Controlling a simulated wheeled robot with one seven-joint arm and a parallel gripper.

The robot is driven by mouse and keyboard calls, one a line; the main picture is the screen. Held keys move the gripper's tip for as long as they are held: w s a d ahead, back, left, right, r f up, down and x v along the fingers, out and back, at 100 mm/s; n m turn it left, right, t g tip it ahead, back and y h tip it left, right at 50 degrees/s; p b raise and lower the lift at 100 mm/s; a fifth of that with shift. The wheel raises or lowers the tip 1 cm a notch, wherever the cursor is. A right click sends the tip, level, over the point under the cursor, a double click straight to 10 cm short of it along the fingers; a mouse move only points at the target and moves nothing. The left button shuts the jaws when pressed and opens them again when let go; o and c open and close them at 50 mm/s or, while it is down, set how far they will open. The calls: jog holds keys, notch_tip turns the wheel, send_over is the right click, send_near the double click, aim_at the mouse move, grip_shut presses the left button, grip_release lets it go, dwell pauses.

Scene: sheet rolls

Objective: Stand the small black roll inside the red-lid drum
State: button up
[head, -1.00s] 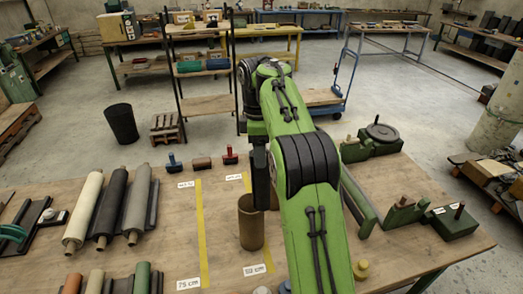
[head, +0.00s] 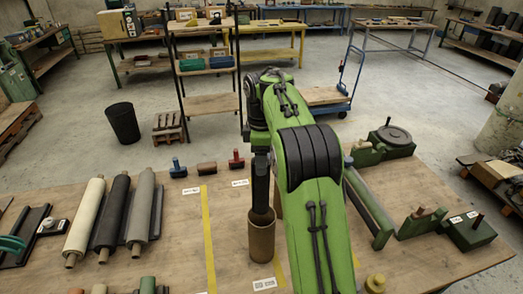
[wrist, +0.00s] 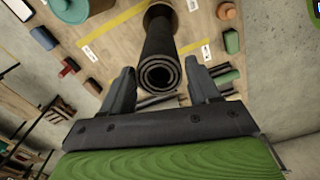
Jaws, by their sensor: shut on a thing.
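The small black roll (head: 261,184) stands upright, its lower end at the mouth of an open brown drum (head: 262,242) and seemingly a little inside it. No lid is on this drum. In the wrist view the roll (wrist: 160,48) lies between the two fingers of my gripper (wrist: 160,76), its near end showing a coiled sheet. The drum's rim (wrist: 152,8) shows around the roll's far end. My gripper is shut on the roll; my green arm hides much of it in the head view. A red T-shaped piece (head: 236,160) stands behind the drum.
Another brown cylinder is partly hidden behind my arm. A blue piece (head: 178,168) and a brown piece (head: 206,168) stand at the back. Long rolls, cream (head: 85,220), black (head: 112,215) and grey (head: 142,210), lie on the left. Green machinery (head: 385,143) is on the right.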

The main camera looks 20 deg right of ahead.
jog(key=shift+s+f, duration=0.1)
jog(key=shift+f, duration=0.3)
notch_tip(320, 180, down, 16)
jog(key=b, duration=1.2)
jog(key=o, duration=1.6)
jog(key=shift+c, duration=0.2)
jog(key=shift+r, duration=0.1)
notch_tip(320, 180, up, 16)
jog(key=p, duration=0.5)
jog(key=shift+p, duration=0.4)
jog(key=shift+f, duration=0.2)
jog(key=shift+s+a, duration=0.1)
